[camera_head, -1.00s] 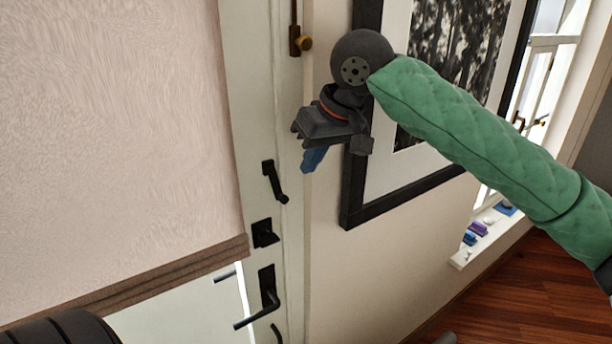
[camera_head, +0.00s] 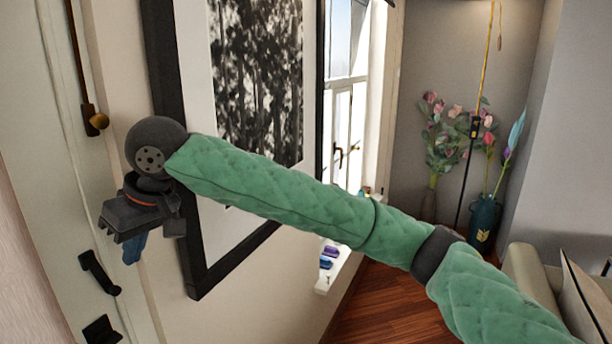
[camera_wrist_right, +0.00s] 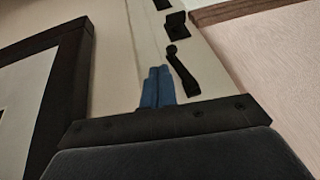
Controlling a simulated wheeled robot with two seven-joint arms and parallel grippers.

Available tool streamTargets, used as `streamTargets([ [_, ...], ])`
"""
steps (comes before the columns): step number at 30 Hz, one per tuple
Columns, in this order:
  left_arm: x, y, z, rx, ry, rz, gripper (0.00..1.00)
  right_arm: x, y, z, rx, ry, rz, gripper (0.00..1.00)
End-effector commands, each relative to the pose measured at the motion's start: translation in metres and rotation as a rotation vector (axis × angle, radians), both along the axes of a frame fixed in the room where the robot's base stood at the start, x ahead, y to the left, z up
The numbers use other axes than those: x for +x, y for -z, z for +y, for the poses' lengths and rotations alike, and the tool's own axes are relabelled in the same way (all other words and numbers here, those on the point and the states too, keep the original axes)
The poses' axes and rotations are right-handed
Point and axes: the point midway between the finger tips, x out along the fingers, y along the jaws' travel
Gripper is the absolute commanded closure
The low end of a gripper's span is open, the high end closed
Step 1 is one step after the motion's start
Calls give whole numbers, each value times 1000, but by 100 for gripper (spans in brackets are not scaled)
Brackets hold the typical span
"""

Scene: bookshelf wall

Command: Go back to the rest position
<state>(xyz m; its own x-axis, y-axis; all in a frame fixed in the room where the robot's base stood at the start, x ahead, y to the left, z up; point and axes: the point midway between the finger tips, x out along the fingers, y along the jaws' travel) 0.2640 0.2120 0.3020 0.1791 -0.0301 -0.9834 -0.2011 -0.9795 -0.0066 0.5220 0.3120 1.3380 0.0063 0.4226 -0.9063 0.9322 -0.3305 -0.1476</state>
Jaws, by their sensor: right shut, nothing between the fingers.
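My right gripper (camera_head: 134,248) is at the left of the head view, at the end of my green-sleeved arm. It hangs in front of the wall between the door and the framed picture. Its blue fingers are shut together with nothing between them. They also show shut in the right wrist view (camera_wrist_right: 158,88), close in the picture to a black door handle (camera_wrist_right: 181,68). I cannot tell the gap between them. My left gripper is not in view.
A pale door (camera_head: 45,130) with black fittings stands at the left. A black-framed picture (camera_head: 190,215) hangs behind my right arm. A window sill (camera_head: 335,272) holds small items. Flower vases (camera_head: 484,222) and a sofa (camera_head: 528,270) are at the right. Wooden floor (camera_head: 385,305) shows below.

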Motion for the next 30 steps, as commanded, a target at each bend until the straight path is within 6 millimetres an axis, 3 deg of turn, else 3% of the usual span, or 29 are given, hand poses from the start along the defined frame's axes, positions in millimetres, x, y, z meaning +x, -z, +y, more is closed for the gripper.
streamTargets([
  [20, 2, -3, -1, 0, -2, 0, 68, 16, 7, 14, -56, 0, -132, 100],
  [30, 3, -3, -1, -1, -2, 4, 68, 10, -7, 16, -85, -2, -208, 100],
])
